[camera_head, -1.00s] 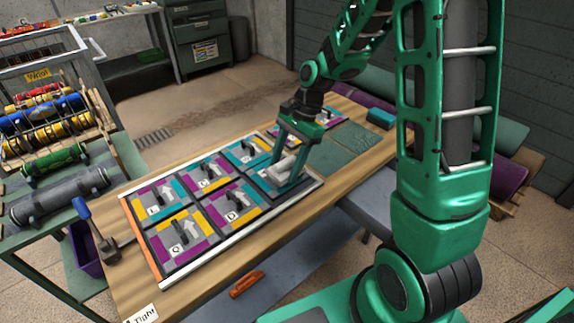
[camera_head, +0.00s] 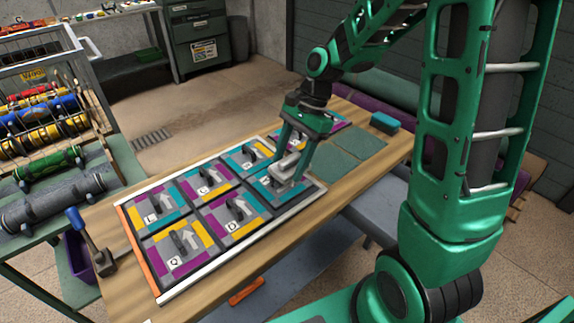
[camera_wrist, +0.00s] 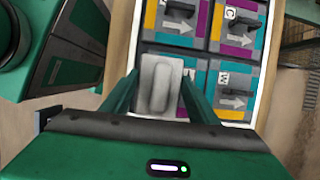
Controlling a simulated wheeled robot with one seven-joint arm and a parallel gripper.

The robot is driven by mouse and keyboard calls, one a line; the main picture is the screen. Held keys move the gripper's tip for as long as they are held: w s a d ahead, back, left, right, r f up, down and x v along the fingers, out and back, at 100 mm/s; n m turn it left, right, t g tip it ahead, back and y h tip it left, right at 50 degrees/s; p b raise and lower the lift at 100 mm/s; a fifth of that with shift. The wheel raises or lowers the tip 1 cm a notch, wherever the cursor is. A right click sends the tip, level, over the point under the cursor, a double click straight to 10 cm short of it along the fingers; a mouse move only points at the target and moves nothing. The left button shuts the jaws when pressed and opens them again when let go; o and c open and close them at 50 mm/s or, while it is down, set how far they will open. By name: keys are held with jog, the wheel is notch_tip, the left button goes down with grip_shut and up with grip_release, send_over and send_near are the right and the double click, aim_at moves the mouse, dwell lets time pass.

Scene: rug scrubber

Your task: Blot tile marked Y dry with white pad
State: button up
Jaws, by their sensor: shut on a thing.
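My gripper (camera_head: 284,174) is shut on the white pad (camera_wrist: 161,84), a pale block with a raised grip. The pad also shows between the fingers in the head view (camera_head: 289,161). It is over the front-row tile at the right end of the tray (camera_head: 267,190). That tile shows some teal, and its letter is hidden or too small to read, so I cannot confirm the Y. Whether the pad touches it is unclear. Beside it in the wrist view are the tile marked W (camera_wrist: 233,90) and the tile marked C (camera_wrist: 238,22).
Other coloured tiles with black handles fill the tray, including one marked Q (camera_head: 181,246). Green mats (camera_head: 336,165) and a teal block (camera_head: 384,123) lie right of the tray on the wooden bench (camera_head: 112,285). A blue-handled tool (camera_head: 88,240) stands at the bench's left.

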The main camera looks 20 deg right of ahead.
jog(key=shift+r, duration=2.25)
